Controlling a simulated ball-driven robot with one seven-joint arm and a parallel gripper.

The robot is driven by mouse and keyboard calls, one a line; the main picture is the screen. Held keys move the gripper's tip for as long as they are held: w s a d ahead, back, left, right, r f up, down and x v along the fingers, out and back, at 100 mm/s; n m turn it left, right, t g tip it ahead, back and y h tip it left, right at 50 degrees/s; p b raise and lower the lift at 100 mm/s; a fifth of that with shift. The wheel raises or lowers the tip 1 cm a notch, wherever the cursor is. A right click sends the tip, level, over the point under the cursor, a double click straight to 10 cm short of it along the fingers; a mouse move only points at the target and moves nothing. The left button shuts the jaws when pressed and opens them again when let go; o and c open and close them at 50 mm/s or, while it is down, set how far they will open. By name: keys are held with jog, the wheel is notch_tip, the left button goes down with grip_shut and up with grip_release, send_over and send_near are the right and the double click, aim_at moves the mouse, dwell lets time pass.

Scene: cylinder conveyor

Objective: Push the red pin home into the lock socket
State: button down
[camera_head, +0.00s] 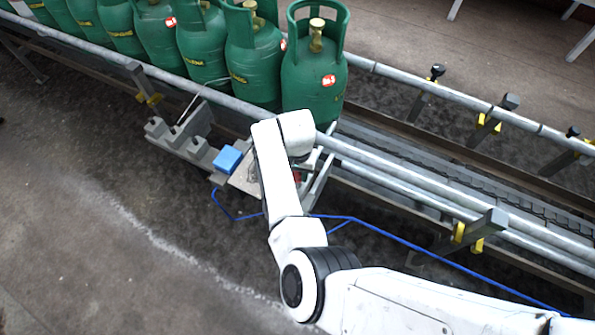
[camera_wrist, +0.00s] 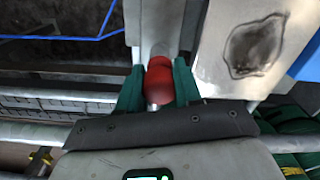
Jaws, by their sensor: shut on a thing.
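The red pin (camera_wrist: 160,80) shows in the wrist view as a rounded red knob with a bare metal stem on the near side. My gripper (camera_wrist: 157,76) is shut on it, with one green finger on each side of the red part. A pale grey metal part (camera_wrist: 156,22) lies straight beyond the red end; I cannot tell whether it is the lock socket or how deep the pin sits. In the head view only a small bit of red (camera_head: 297,176) shows beside my arm, which hides the gripper and most of the mechanism.
Several green gas cylinders (camera_head: 314,85) stand in a row on the conveyor, the nearest just behind my wrist. A metal plate (camera_wrist: 240,50) with a dark stain and a blue box (camera_head: 228,158) are beside the mechanism. Steel rails (camera_head: 400,180) run right; a blue hose (camera_head: 400,247) lies below.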

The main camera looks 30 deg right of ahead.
jog(key=shift+f, duration=0.25)
jog(key=c, duration=0.7)
grip_release()
notch_tip(320, 180, up, 11)
jog(key=shift+f+p, duration=0.1)
jog(key=shift+p, duration=1.1)
